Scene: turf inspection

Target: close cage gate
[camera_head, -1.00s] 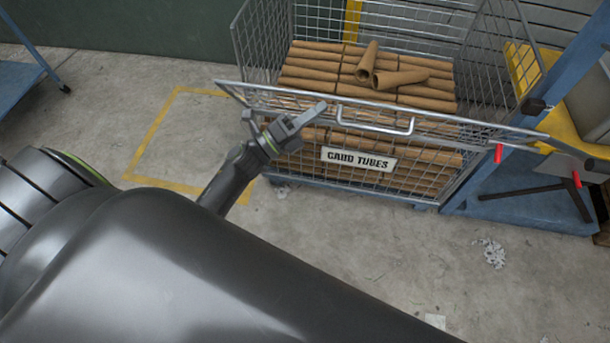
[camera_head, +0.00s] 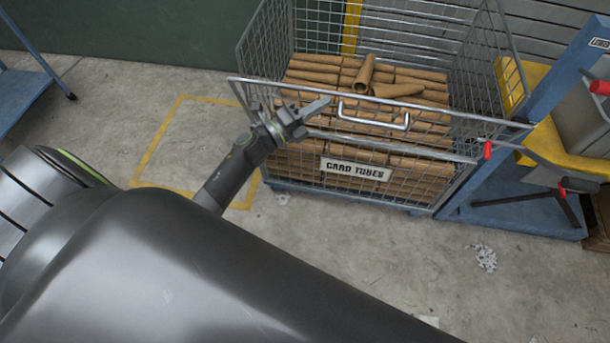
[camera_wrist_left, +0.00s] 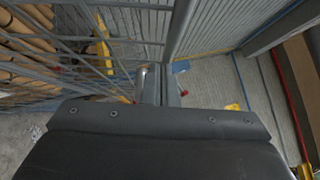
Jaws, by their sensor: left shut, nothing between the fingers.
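The wire cage (camera_head: 480,60) holds stacked brown card tubes (camera_head: 320,70). Its front gate (camera_head: 282,89) is a mesh flap with a wire handle (camera_head: 372,121), above the lower front panel with the "CARD TUBES" label (camera_head: 356,170). The gate is partly raised and leans outward; its top rail sticks out past the left front post. My left gripper (camera_head: 312,108) is shut and empty, in front of the gate's left part, left of the handle. I cannot tell whether it touches the mesh. In the left wrist view its fingers (camera_wrist_left: 160,88) are beside cage bars. My right gripper is not in view.
A blue frame (camera_head: 510,185) with yellow parts and red-tipped levers (camera_head: 488,150) stands close at the cage's right. Yellow floor lines (camera_head: 160,135) mark clear concrete at the left. A blue table (camera_head: 22,95) is at the far left. Paper scraps (camera_head: 484,257) lie on the floor.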

